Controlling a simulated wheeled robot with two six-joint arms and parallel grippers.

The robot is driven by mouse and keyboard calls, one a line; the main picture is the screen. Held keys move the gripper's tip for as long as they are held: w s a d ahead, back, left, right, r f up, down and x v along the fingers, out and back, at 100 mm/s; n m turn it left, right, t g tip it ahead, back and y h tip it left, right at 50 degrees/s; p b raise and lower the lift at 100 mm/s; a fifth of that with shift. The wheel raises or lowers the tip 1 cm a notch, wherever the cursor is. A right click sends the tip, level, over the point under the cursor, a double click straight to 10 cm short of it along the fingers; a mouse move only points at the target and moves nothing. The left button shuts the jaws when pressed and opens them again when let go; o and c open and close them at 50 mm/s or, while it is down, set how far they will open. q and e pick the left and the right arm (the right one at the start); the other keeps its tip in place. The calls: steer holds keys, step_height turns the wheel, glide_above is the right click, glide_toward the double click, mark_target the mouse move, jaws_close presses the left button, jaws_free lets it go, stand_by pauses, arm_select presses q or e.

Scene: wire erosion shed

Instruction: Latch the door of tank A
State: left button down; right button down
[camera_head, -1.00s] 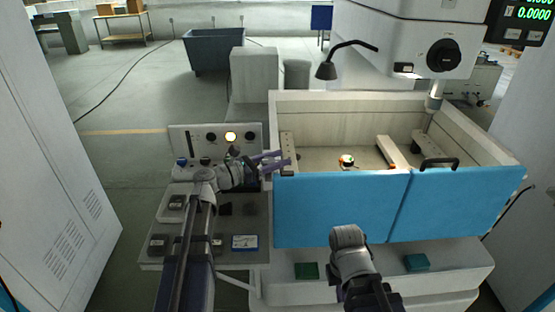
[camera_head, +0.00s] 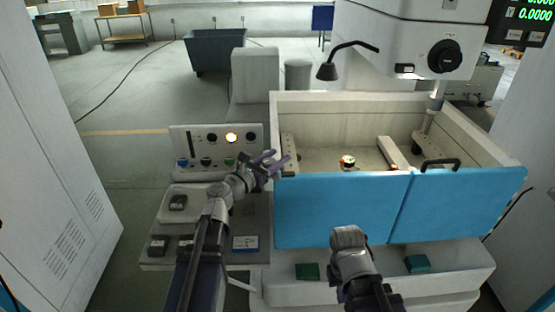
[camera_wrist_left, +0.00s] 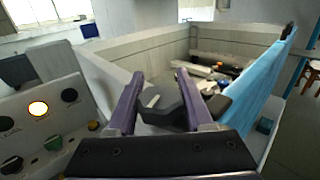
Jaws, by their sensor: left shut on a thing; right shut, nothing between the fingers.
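Tank A, a pale open-topped tank (camera_head: 330,112), stands right of centre, its front closed off by a blue door (camera_head: 338,215). My left gripper (camera_head: 277,162), with purple fingers, is at the tank's front left corner, beside the door's upper left end. In the left wrist view its fingers (camera_wrist_left: 160,95) are shut on a dark lever (camera_wrist_left: 178,118), which looks like the door latch. The lever reaches right towards the blue door (camera_wrist_left: 262,85). My fingers hide part of it. My right arm's grey wrist shows in front of the door; its fingers are hidden.
A control panel (camera_head: 185,137) with a lit yellow lamp (camera_head: 231,137) stands left of the tank. A side shelf (camera_head: 262,215) holds several small dark items. A bent lamp (camera_head: 327,71) hangs over the tank's rear. A black handle (camera_head: 440,163) sits on the door's right part.

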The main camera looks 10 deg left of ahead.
arm_select(q)
steer(key=n+y, duration=0.1)
steer(key=y, duration=0.1)
steer(key=n+t+y, duration=0.1)
steer(key=n+y, duration=0.2)
steer(key=y, duration=0.1)
steer(key=shift+w+a+n+t+y, duration=0.1)
steer(key=shift+a+n+t+y, duration=0.2)
steer(key=shift+a+t+y, duration=0.1)
steer(key=shift+a+n+g+y, duration=0.15)
steer(key=shift+a+n+y, duration=0.15)
steer(key=shift+n+y, duration=0.8)
steer(key=shift+a+n+g+y, duration=0.25)
steer(key=shift+n+y, duration=0.35)
steer(key=shift+y, duration=1)
steer(key=shift+a+y, duration=0.1)
steer(key=shift+y, duration=0.2)
steer(key=shift+c, duration=1.4)
jaws_free()
